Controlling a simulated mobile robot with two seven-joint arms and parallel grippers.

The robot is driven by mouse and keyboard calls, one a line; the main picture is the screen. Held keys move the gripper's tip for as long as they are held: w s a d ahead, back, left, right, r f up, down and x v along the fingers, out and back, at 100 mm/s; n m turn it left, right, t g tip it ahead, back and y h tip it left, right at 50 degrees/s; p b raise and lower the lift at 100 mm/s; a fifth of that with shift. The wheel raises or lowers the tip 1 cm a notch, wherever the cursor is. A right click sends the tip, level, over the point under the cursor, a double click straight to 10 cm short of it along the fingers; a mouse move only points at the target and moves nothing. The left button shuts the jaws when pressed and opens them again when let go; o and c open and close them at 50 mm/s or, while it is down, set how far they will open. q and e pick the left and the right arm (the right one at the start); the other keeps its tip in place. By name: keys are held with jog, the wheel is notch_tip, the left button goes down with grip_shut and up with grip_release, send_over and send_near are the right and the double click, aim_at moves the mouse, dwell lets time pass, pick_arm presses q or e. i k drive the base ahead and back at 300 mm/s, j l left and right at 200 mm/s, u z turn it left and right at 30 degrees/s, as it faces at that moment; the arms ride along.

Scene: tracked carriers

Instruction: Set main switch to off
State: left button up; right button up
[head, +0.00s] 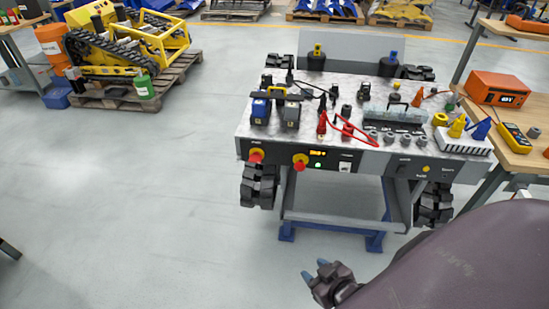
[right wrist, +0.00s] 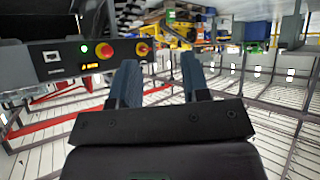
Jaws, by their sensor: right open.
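The control panel is the dark front face of the carrier's deck. A green lamp (head: 318,165) and an amber display (head: 318,153) are lit. My right gripper (head: 314,272) is open and empty, below and in front of the panel, touching nothing. My left gripper is not seen.
The deck top holds two battery blocks (head: 261,112), red leads (head: 348,132) and several small parts. A wooden bench (head: 520,160) with an orange instrument (head: 497,88) stands at the right. The carrier's tracks (head: 259,186) stick out beneath the deck.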

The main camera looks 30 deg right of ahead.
aim_at(256, 157)
jog(key=i+j+z, duration=0.1)
jog(key=j+z, duration=0.55)
jog(key=i+j+z, duration=0.2)
jog(key=i+j, duration=0.15)
jog(key=i, duration=0.15)
